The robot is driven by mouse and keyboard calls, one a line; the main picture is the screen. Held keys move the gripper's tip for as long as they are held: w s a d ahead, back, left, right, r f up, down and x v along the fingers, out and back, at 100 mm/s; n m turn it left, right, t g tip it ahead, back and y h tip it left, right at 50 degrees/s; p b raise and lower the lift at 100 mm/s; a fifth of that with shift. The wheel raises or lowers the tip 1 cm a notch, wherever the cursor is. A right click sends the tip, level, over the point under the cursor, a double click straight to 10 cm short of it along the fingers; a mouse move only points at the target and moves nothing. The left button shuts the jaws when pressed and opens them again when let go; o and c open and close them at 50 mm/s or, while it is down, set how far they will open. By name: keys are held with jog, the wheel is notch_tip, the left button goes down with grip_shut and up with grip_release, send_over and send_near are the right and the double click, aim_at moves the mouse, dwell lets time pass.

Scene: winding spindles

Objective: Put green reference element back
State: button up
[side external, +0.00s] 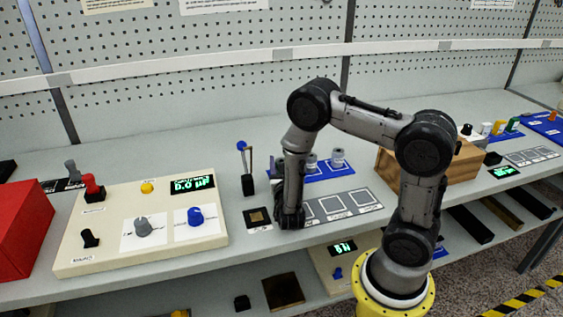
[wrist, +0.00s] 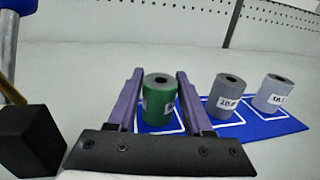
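The green reference element (wrist: 159,98) is an upright cylinder with a dark hole in its top and a pale label. In the wrist view it stands at the left slot of the blue mat (wrist: 262,128). My gripper (wrist: 160,78) has its two purple fingers on either side of the element, with narrow gaps showing, so it looks open around it. In the side external view the gripper (side external: 290,218) is low over the bench, and my arm hides the green element.
Two grey labelled cylinders, a nearer one (wrist: 225,97) and a farther one (wrist: 272,93), stand in the slots to the right. A black block (wrist: 32,140) with a lever is close on the left. A control panel (side external: 110,235) lies left of my arm.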

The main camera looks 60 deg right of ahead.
jog(key=o, duration=0.3)
jog(key=shift+r, duration=0.2)
jog(key=v, duration=1.1)
jog(key=shift+s+a, duration=0.2)
jog(key=shift+a, duration=0.1)
jog(key=s+d+r+m+g+y, duration=0.2)
jog(key=s+d+r+m+g, duration=0.2)
jog(key=s+r+m+g, duration=0.8)
jog(key=s+a+r+m+t+y, duration=0.1)
jog(key=a+r+m+t+y, duration=0.1)
jog(key=a+m+y, duration=0.4)
jog(key=s+a+r+m+t+y, duration=0.1)
jog(key=a+r+m+t+y, duration=0.1)
jog(key=a+m+t+y, duration=0.3)
jog(key=a+m+y, duration=0.1)
jog(key=a+y, duration=0.1)
jog(key=a, duration=0.1)
jog(key=shift+s+a+m+t, duration=0.2)
jog(key=shift+a+m+t, duration=0.1)
jog(key=shift+m, duration=0.1)
